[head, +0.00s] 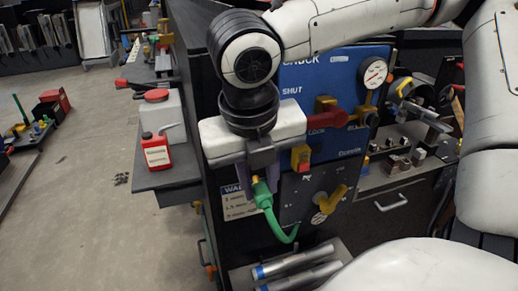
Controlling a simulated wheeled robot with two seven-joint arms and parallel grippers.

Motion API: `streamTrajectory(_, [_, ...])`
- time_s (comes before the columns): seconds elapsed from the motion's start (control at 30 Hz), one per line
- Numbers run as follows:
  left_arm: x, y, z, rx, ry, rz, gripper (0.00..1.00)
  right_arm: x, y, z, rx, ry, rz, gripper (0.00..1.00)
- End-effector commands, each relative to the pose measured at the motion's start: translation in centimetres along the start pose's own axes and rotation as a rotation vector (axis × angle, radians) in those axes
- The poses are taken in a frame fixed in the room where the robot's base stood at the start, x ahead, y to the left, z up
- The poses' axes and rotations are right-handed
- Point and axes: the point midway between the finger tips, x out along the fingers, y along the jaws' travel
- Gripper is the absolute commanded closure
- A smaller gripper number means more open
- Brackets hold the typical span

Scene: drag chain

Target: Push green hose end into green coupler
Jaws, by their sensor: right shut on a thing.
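The green hose (268,206) hangs at the panel front, with a brass-coloured fitting (261,187) at its upper end. From there it curves down and right along the lower dark panel. My right gripper (259,178) points down and is shut on the hose end near the fitting. Its white body covers the panel's left part. I cannot make out the green coupler; it may be behind the gripper, and I cannot tell whether the hose end touches it. My left gripper is not in view.
The blue panel (296,98) carries a red handle (328,118), a gauge (374,73) and a red-and-yellow fitting (300,158). A yellow valve handle (333,200) sits on the lower panel. Metal tubes (297,268) lie below. A red bottle (157,151) and white canister (163,117) stand left.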

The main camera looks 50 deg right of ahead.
Motion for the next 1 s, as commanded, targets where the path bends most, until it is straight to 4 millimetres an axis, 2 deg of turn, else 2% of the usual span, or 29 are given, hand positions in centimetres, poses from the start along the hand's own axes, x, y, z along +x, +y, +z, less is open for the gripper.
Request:
streamTrajectory(0.2, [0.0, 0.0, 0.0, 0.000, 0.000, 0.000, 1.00, -0.1, 0.0, 0.1, 0.001, 0.000, 0.001, 1.00])
streamTrajectory(0.33, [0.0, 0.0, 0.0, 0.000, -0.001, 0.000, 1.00, -1.1, -0.1, 0.4, 0.002, -0.002, 0.014, 1.00])
streamTrajectory(0.8, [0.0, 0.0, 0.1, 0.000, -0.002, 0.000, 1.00, -10.3, -1.8, 2.9, -0.026, -0.004, 0.127, 1.00])
streamTrajectory(1.0, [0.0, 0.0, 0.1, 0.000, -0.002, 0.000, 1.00, -12.2, -2.1, 3.4, -0.035, -0.001, 0.148, 1.00])
